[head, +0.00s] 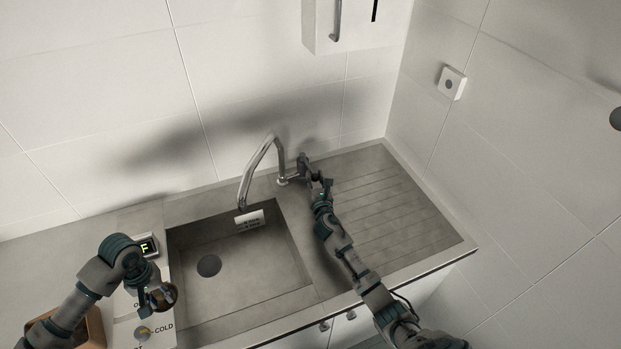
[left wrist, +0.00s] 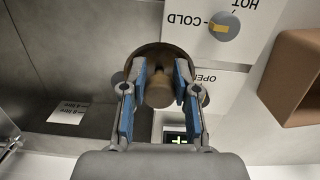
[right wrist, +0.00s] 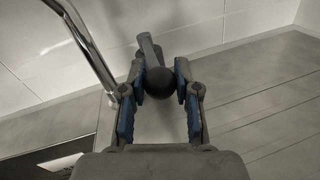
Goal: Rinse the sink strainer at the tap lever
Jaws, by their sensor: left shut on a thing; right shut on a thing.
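The sink strainer (head: 172,291) is a small round brownish cup. My left gripper (head: 158,296) is shut on it above the white panel, left of the sink basin. In the left wrist view the strainer (left wrist: 160,56) sits with its central stub between the fingers. The tap (head: 258,163) is a bent metal spout that ends over the basin's back edge; no water shows. The tap lever (right wrist: 148,50) ends in a dark ball (right wrist: 159,83). My right gripper (head: 307,173) is shut on this ball, right of the spout. The fingers partly hide the lever.
The sink basin (head: 270,292) is empty, with a dark drain (head: 209,265) and a white label (head: 250,220) at its back. The white panel (head: 125,304) carries a knob (head: 143,332) and a display (head: 147,246). A brown box (head: 95,328) stands beside it. The ribbed drainboard (head: 400,215) is clear.

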